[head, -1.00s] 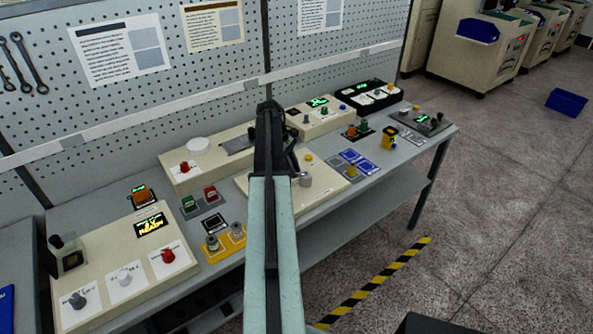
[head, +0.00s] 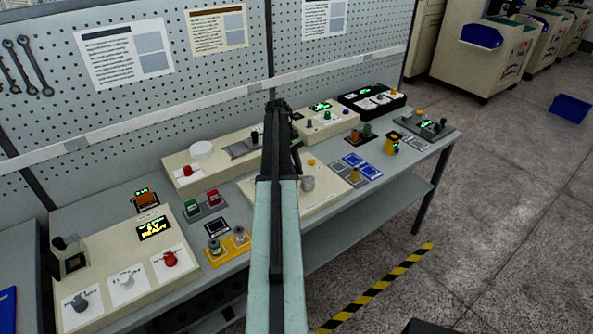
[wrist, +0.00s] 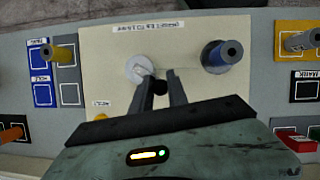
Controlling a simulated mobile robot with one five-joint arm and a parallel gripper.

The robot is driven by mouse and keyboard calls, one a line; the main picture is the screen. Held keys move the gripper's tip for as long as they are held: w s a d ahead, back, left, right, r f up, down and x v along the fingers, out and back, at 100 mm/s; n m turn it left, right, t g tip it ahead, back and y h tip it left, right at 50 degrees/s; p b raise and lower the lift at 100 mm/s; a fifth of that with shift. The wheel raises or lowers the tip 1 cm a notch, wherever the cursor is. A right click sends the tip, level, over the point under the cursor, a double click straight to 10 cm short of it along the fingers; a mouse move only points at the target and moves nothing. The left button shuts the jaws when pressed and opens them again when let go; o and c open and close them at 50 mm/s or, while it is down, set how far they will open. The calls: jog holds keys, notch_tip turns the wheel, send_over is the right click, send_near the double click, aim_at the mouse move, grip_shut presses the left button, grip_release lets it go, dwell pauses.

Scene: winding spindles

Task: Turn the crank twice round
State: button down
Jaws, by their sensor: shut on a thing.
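In the wrist view a cream panel (wrist: 110,45) lies under my gripper, with a printed label along its upper edge. It carries a pale round metal piece (wrist: 139,70) and, to the right, a blue-based grey spindle (wrist: 221,54). My gripper (wrist: 162,75) is at the pale round piece, its fingers shut on a small part, with a dark round spot between them. I cannot tell which part of the crank the fingers hold. In the head view the gripper (head: 277,108) and arm cover the left part of the panel, and a grey cylinder (head: 308,184) stands right of the arm.
Other cream boxes line the pegboard behind. The floor in front is open past a striped strip (head: 375,290).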

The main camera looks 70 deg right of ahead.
jog(key=c, duration=1.3)
grip_release()
jog(key=p+v, duration=0.7)
jog(key=shift+w+r, duration=0.2)
jog(key=shift+r, duration=0.15)
jog(key=shift+w, duration=0.1)
